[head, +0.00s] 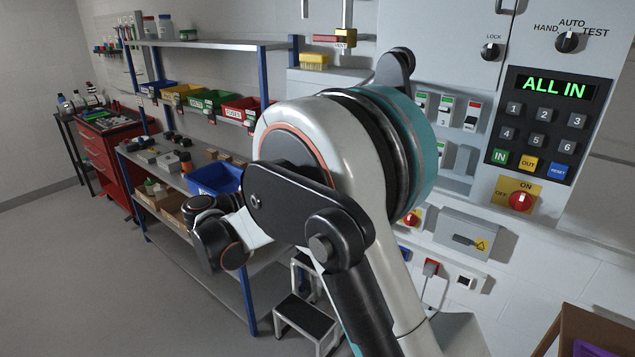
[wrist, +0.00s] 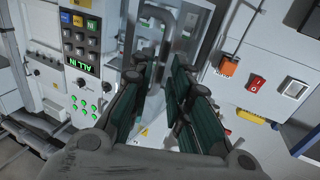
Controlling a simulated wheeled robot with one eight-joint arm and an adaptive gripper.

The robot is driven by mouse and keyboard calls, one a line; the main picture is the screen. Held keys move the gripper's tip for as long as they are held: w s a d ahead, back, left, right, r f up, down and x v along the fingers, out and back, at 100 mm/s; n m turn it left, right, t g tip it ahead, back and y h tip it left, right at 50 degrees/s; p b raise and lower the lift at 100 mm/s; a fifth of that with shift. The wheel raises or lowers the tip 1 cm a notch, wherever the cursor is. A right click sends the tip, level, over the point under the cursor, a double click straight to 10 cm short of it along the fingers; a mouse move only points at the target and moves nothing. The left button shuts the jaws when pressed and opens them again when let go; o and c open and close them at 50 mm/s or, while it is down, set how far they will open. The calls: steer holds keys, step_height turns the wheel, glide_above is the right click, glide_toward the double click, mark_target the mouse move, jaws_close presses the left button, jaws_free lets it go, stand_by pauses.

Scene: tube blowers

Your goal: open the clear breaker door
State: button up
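The breakers (head: 446,110) sit in the grey panel in the head view, partly behind my arm. I cannot clearly make out the clear door over them there. In the wrist view a pale, see-through framed panel (wrist: 207,38), which may be the clear door, stands beyond my fingers. A grey bent bar (wrist: 171,42) like a handle is in front of it. My gripper (wrist: 160,75) is open, its two dark green fingers apart, with the bar's lower end near the fingertips. I cannot tell whether they touch it. In the head view my arm hides the gripper.
The keypad with the ALL IN display (head: 543,86) and a red rotary switch (head: 521,201) are on the panel. A grey box (head: 462,235) is mounted below. Shelving with bins (head: 214,179) and a step stool (head: 305,323) stand left of my arm. The floor at far left is clear.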

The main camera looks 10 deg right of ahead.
steer(key=v, duration=0.8)
steer(key=shift+d, duration=0.1)
